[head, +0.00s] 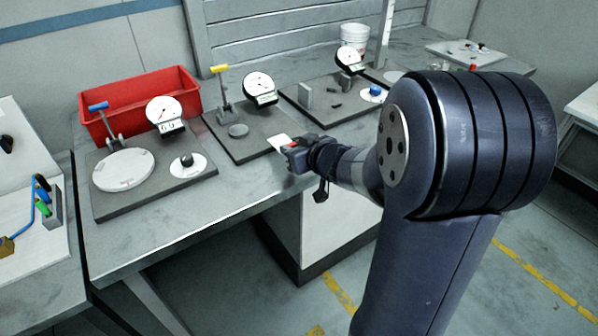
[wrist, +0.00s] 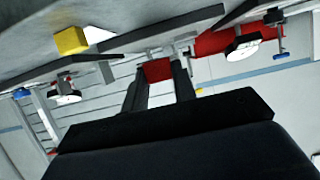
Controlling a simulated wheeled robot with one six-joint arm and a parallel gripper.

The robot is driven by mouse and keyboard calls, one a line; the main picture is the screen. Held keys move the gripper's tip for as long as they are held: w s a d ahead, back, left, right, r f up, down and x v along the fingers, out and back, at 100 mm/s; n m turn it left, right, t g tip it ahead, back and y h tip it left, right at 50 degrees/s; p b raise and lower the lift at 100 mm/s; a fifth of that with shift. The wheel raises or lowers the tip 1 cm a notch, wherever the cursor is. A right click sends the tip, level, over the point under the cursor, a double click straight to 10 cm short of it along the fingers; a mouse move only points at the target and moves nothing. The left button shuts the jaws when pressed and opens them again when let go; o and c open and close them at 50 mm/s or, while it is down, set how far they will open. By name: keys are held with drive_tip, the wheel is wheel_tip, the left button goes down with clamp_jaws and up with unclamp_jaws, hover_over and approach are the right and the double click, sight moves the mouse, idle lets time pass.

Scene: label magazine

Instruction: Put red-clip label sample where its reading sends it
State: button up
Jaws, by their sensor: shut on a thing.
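The label sample (head: 279,142) is a small white card with a red clip (head: 292,146). My gripper (head: 289,150) is shut on it by the clip, above the front edge of the bench near the middle station. In the wrist view the red clip (wrist: 158,70) sits between my two dark fingertips. Three dial gauges stand along the bench: left (head: 164,112), middle (head: 260,85) and right (head: 349,58). The left gauge stands by a blue-handled lever (head: 98,107), the middle one by a yellow-handled lever (head: 220,70). Their readings are too small to tell surely.
A red bin (head: 190,82) stands behind the left station. A large round plate (head: 123,170) and a black knob on a white disc (head: 187,162) are on the left base. A white bucket (head: 354,37) stands at the back. The bench front strip is clear.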

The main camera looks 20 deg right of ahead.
drive_tip(key=shift+f+b, duration=1.25)
drive_tip(key=shift+f, duration=1.55)
drive_tip(key=shift+f, duration=0.2)
drive_tip(key=o, duration=1)
drive_tip(key=shift+o, duration=0.2)
drive_tip(key=shift+r, duration=0.1)
drive_tip(key=shift+r, duration=0.15)
drive_tip(key=p+v, duration=0.3)
drive_tip(key=v, duration=0.9)
